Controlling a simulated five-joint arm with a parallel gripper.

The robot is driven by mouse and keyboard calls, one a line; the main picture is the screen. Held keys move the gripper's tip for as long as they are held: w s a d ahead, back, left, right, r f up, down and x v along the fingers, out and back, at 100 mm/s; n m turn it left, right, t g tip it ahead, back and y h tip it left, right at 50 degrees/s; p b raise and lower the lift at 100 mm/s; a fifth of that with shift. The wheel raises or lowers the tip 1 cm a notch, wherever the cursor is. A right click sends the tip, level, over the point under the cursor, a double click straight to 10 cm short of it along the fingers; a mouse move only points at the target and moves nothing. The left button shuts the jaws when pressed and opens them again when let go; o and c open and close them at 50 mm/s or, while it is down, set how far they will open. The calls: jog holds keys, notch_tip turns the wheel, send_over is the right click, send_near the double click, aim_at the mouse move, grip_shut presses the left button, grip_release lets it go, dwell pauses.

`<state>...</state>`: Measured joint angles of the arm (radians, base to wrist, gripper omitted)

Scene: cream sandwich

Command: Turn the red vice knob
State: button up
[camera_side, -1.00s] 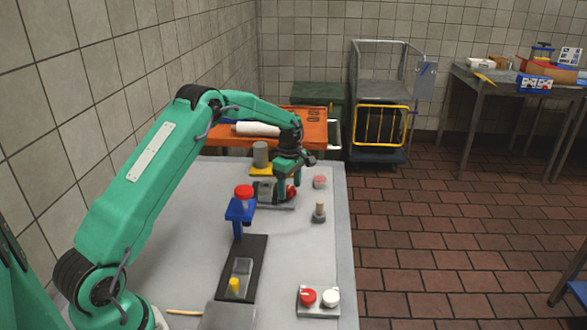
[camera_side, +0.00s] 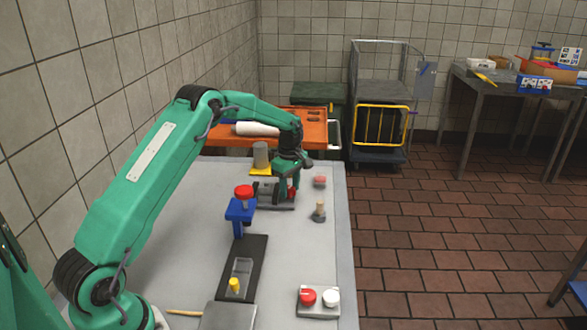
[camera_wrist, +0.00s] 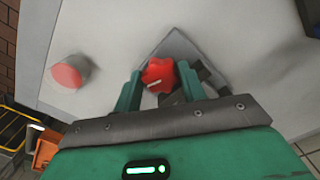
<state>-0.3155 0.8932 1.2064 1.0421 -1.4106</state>
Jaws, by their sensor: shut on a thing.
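The red vice knob (camera_wrist: 158,74) sits between the two green fingers of my gripper (camera_wrist: 157,85) in the wrist view. My gripper is shut on the knob. In the side view my gripper (camera_side: 286,186) reaches down at the far part of the table, and only a little of the red knob (camera_side: 292,192) shows beside the fingers. The grey vice (camera_side: 268,193) stands on the table to the left of the fingers in the side view, partly hidden by them. In the wrist view its grey base plate (camera_wrist: 187,45) shows beyond the knob.
A blue stand with a red cap (camera_side: 243,190) rises nearer on the table. A grey cylinder on a yellow base (camera_side: 261,155) is behind the vice. A pale red-topped button (camera_side: 320,181) and a wooden peg (camera_side: 319,211) stand to the right. A red-and-white button box (camera_side: 318,299) is in front.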

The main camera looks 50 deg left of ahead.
dwell(0.3)
jog(key=o, duration=1)
jog(key=shift+n, duration=0.4)
